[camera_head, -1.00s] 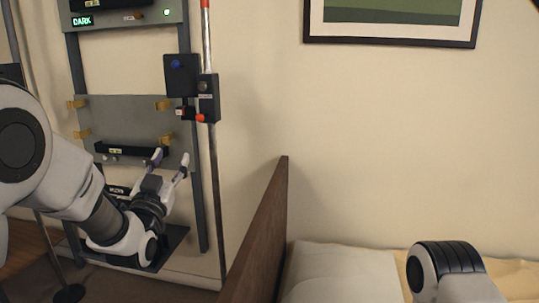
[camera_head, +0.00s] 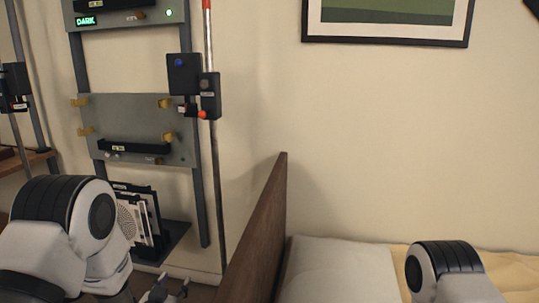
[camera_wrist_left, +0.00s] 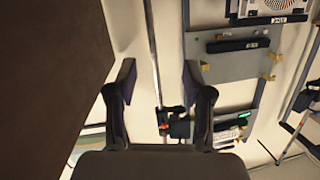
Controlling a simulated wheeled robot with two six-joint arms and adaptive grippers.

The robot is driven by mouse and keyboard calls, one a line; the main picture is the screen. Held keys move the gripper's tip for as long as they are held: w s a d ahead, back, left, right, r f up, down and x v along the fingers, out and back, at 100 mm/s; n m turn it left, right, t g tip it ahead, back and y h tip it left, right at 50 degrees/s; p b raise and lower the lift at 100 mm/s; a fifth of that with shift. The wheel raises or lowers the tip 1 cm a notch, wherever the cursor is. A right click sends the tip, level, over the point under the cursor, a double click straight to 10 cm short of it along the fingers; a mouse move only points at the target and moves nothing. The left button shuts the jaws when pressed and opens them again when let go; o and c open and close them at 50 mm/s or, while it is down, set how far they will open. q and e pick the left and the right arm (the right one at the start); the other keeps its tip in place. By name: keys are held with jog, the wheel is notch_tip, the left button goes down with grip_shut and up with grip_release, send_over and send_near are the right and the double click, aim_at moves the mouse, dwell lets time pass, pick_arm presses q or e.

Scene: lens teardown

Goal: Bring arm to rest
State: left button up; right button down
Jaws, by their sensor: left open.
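My left gripper (camera_head: 168,290) is low at the bottom edge of the head view, beneath my bent left arm and in front of the rack's foot. In the left wrist view its two fingers (camera_wrist_left: 158,82) are spread apart with nothing held between them. My left arm partly covers the rack's lower left side. Part of my right arm shows at the lower right of the head view; its gripper is out of view.
A rack with a grey panel (camera_head: 185,140) stands against the wall, with a patterned white plate (camera_head: 132,218) on its lower shelf (camera_head: 176,240). A pole (camera_head: 214,170) carries dark boxes (camera_head: 184,74). A brown board (camera_head: 262,225) stands beside a bed (camera_head: 345,272).

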pick_arm(q)
jog(key=s+a+f+n+g, duration=0.15)
jog(key=s+f+g, duration=0.85)
jog(key=s+f, duration=1.4)
jog(key=s+g, duration=0.5)
jog(key=s, duration=0.9)
notch_tip(320, 180, up, 17)
jog(key=p, duration=1.6)
jog(key=shift+n+y+p, duration=0.3)
jog(key=shift+n+p, duration=0.1)
jog(key=shift+n, duration=0.05)
jog(key=shift+o, duration=0.5)
jog(key=shift+r, duration=0.15)
